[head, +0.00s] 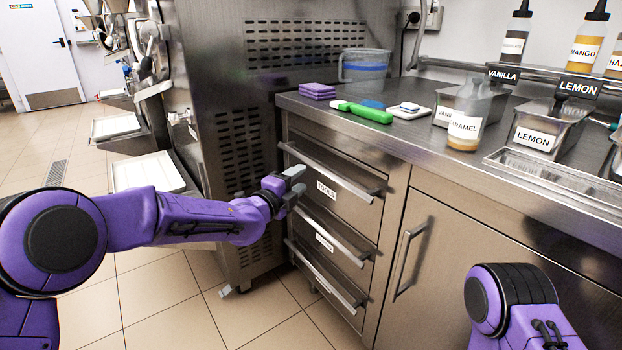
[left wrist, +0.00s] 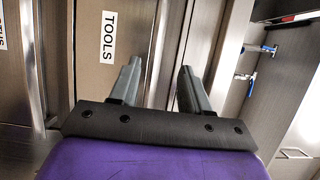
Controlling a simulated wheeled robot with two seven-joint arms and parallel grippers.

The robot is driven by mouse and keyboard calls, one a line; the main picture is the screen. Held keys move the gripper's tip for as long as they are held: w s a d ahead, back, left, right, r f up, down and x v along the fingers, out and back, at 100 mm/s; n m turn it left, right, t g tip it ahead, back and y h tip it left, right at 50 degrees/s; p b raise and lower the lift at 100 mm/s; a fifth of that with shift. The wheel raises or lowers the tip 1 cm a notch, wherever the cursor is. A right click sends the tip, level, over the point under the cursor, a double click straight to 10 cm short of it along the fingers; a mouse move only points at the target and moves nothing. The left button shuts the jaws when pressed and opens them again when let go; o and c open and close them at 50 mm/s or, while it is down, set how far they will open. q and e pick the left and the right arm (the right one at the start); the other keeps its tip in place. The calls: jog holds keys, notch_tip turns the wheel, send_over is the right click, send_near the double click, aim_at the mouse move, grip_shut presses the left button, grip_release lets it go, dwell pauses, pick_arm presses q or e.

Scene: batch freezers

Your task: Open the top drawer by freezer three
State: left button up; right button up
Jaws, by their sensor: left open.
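The top drawer (head: 352,211) is a steel front with a TOOLS label, in the cabinet under the counter; it looks closed. Its bar handle (head: 338,178) runs along its upper part. My left gripper (head: 297,180) is open and empty in front of the left part of this drawer, close to the handle. In the left wrist view the TOOLS label (left wrist: 108,37) is left of the open fingers (left wrist: 160,75), and a bar lies in line with the gap between them. I cannot tell how far the bar is from the fingertips. My right gripper is out of view.
Two lower drawers with bar handles (head: 325,243) sit below, and a cabinet door (head: 480,265) is to the right. The steel freezer (head: 240,120) stands left of the drawers. The tiled floor ahead is clear.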

aim_at(315, 168)
pick_arm(q)
jog(key=x, duration=0.7)
jog(key=shift+w+f, duration=0.1)
grip_shut()
